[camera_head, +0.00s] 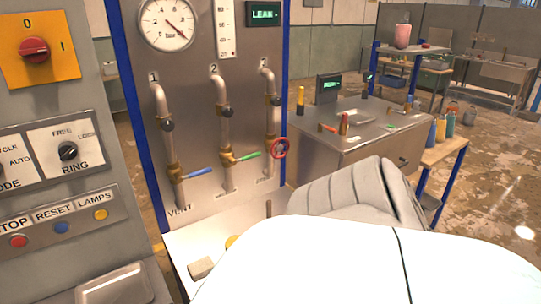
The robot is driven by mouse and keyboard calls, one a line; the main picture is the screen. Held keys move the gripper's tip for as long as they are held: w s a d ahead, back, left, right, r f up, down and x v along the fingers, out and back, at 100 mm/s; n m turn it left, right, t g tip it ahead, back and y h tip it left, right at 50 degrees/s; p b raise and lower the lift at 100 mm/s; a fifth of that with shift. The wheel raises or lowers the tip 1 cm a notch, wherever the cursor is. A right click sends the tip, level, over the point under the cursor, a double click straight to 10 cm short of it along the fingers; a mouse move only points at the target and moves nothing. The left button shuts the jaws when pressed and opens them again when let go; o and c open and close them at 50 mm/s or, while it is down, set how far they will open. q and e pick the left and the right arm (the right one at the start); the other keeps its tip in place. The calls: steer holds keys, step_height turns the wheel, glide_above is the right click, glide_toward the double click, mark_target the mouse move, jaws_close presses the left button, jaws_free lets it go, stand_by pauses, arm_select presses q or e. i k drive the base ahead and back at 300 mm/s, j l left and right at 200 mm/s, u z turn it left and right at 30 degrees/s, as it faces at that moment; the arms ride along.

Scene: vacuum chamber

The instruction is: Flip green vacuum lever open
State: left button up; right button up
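The green lever (247,155) is on the brass valve of the middle pipe (224,110), marked 2, on the grey metal panel. Its handle points right, roughly level and across the upright pipe, with its tip near the third pipe. Nothing touches it and it is in plain sight. A large white and grey part of my own arm fills the lower right, below and to the right of the lever. No fingertips of either gripper show, so I cannot see whether they hold anything.
A round gauge (166,24) is above. A metal bench (350,148) stands behind at right. Space before the green lever looks clear.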

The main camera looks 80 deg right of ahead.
mark_target(251, 156)
steer(key=l+z, duration=0.1)
steer(key=z, duration=1.6)
steer(key=i+l, duration=0.1)
steer(key=l, duration=0.2)
steer(key=i+l+z, duration=0.15)
steer(key=l, duration=0.15)
steer(key=i+l, duration=0.1)
steer(key=l, duration=0.15)
steer(key=z, duration=0.05)
